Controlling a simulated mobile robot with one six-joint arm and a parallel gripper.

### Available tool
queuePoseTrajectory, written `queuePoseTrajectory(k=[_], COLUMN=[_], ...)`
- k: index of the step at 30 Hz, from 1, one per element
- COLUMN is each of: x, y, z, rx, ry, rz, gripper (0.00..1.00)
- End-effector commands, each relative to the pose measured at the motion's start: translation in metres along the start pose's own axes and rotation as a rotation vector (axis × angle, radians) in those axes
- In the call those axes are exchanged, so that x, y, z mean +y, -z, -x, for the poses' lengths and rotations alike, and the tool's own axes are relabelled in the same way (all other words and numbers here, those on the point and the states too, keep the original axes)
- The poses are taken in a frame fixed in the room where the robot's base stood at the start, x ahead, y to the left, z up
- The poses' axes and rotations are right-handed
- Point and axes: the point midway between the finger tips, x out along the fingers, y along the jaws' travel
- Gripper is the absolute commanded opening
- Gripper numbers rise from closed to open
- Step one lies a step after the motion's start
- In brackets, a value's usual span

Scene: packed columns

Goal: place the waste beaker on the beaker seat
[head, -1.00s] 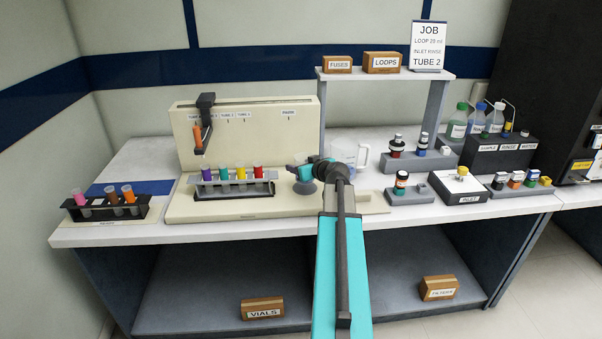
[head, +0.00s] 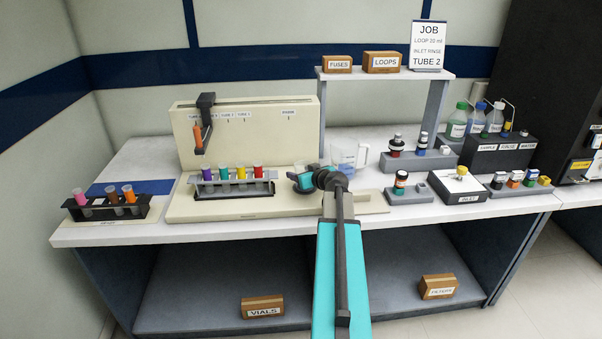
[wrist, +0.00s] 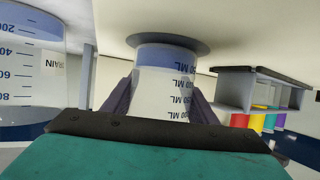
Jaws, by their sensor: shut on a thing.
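The waste beaker (wrist: 165,84) is a small clear beaker with dark ML marks. My gripper (wrist: 160,100) is shut on it, one dark finger at each side. The wrist view is upside down, and the beaker's base meets the dark round beaker seat (wrist: 168,41); I cannot tell whether it touches or hovers just above. In the head view my gripper (head: 303,182) is low over the cream base plate, right of the tube rack, and largely hides the seat. The beaker's clear rim (head: 301,167) shows faintly above my gripper.
A larger clear jug (head: 348,155) stands close to the right of my gripper; it also shows in the wrist view (wrist: 30,70). The rack of colored tubes (head: 235,187) is close on the left. A cream panel (head: 260,130) rises behind. Bottle holders (head: 408,193) stand further right.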

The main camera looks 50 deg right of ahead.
Motion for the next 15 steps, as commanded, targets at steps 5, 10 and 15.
queuePoseTrajectory(k=[5,10,15], x=[0.0000,-0.0001,-0.0001], y=[-0.0003,-0.0017,-0.0038], z=[-0.0002,-0.0007,-0.0016], rx=[0.001,0.000,0.000], ry=[0.000,0.000,0.000], rz=[0.000,0.001,0.001], gripper=[0.29,0.29,0.29])
